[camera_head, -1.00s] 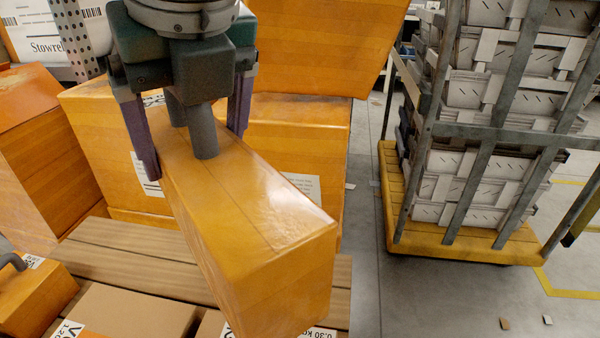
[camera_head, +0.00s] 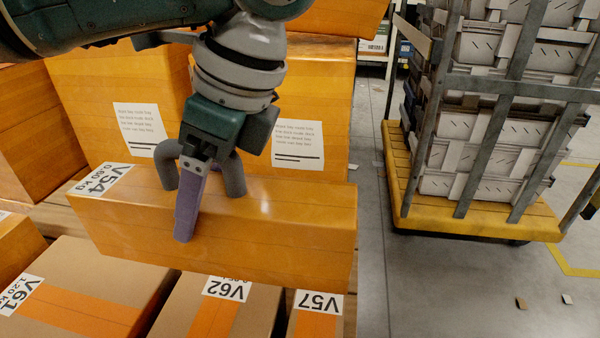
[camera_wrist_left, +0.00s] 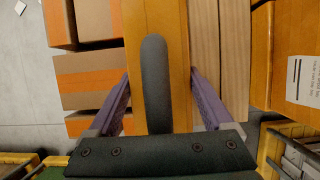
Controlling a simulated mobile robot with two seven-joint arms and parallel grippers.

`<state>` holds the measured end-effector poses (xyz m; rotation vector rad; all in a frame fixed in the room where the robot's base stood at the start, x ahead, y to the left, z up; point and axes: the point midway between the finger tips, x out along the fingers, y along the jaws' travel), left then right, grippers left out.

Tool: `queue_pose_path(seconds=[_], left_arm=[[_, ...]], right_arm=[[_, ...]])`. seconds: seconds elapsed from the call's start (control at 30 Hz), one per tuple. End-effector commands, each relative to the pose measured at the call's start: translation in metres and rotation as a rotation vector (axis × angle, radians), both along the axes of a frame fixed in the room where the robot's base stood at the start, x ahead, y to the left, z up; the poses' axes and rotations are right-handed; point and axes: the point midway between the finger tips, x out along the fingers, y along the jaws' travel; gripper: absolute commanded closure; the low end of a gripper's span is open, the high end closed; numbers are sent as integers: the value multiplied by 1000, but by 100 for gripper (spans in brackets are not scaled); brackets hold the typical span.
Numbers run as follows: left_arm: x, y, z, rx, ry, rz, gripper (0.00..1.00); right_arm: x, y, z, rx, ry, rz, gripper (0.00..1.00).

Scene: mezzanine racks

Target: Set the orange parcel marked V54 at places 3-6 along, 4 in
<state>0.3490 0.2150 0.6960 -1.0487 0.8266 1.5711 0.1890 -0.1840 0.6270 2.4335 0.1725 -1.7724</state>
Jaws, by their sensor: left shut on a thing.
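The long orange parcel marked V54 (camera_head: 290,225) lies crosswise in the head view, its label facing up at its left end. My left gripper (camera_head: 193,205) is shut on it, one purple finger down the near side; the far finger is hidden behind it. In the left wrist view the parcel (camera_wrist_left: 158,18) runs between both fingers (camera_wrist_left: 160,100). The slatted wooden pallet (camera_head: 55,215) shows at its left end and, in the wrist view, as bare slats (camera_wrist_left: 220,50) beside it. I cannot tell whether the parcel touches the slats. My right gripper is not in view.
Brown cartons V61 (camera_head: 90,285), V62 (camera_head: 220,305) and V57 (camera_head: 315,320) stand close along the near side. Large orange boxes (camera_head: 120,85) (camera_head: 320,85) stand close behind. A yellow cart (camera_head: 480,225) with stacked grey crates is at the right, across clear floor (camera_head: 400,290).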

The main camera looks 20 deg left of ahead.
Motion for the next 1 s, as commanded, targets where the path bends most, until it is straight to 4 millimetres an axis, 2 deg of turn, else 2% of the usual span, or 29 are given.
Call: queue_pose_path(seconds=[0.03,0.27,0.53,0.77,0.8,0.9,1.0], left_arm=[[0,0,-9,0,-1,1,100],[0,0,-21,0,-1,-1,100],[0,0,-67,0,-1,0,100],[0,0,-69,-1,-2,-2,100],[0,0,-70,-1,0,-2,13],[0,0,-69,-1,0,-2,2],[0,0,-69,-1,0,-2,0]], right_arm=[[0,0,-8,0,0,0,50],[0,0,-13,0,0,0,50],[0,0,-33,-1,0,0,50],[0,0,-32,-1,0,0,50],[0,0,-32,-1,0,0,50],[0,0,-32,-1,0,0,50],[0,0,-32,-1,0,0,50]])
